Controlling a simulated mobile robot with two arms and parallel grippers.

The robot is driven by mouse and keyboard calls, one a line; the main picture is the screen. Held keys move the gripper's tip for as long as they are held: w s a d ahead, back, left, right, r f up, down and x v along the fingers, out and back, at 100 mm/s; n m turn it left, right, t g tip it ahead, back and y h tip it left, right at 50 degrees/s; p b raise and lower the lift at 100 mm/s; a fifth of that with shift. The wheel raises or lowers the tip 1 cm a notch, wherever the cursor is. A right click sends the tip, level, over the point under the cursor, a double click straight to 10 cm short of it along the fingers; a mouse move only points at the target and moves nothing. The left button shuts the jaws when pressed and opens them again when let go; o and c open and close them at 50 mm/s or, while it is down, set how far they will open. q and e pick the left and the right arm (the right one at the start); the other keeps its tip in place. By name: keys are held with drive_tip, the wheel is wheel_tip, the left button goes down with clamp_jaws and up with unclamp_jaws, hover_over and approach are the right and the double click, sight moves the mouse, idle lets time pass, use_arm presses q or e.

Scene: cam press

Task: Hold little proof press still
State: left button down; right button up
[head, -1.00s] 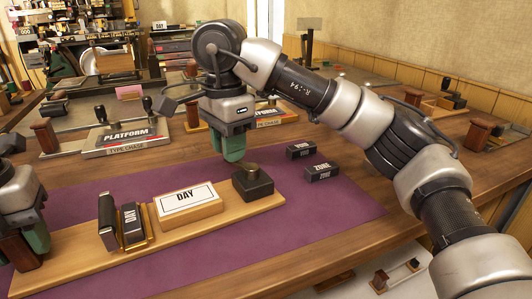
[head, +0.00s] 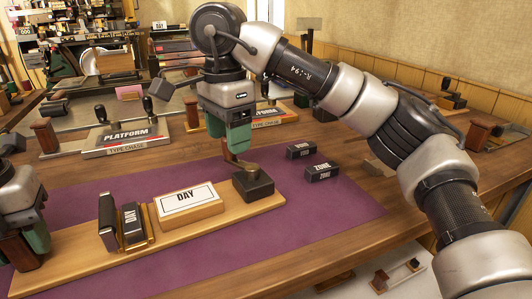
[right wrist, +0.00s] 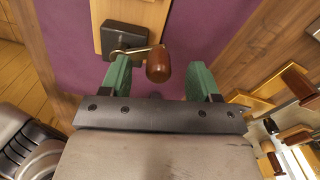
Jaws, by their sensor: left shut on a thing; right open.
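The little proof press has a long wooden base (head: 90,268) on a purple mat. A white DAY card (head: 186,197) on a wooden block sits on it, with dark type pieces (head: 130,222) left of that. A black block (head: 253,184) at its right end carries a brass lever with a brown knob (right wrist: 158,65). My right gripper (right wrist: 158,78) is open, its green fingers on either side of the knob, with gaps visible. My left gripper (head: 22,250), at the left picture edge, is shut on a brown wooden piece at the base's left end; its contact is partly hidden.
Two dark type blocks, one marked ZONE (head: 322,172), lie on the purple mat (head: 330,212) right of the press. A PLATFORM type chase (head: 125,137) stands behind it, with handles and other chases further back. The mat's front right is clear.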

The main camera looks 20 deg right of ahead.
drive_tip(key=shift+r, duration=1.9)
drive_tip(key=shift+r, duration=2.5)
drive_tip(key=shift+r, duration=0.1)
wheel_tip(320, 180, up, 7)
drive_tip(key=shift+r, duration=0.15)
use_arm(q)
drive_tip(key=c, duration=0.8)
unclamp_jaws()
drive_tip(key=shift+o, duration=0.2)
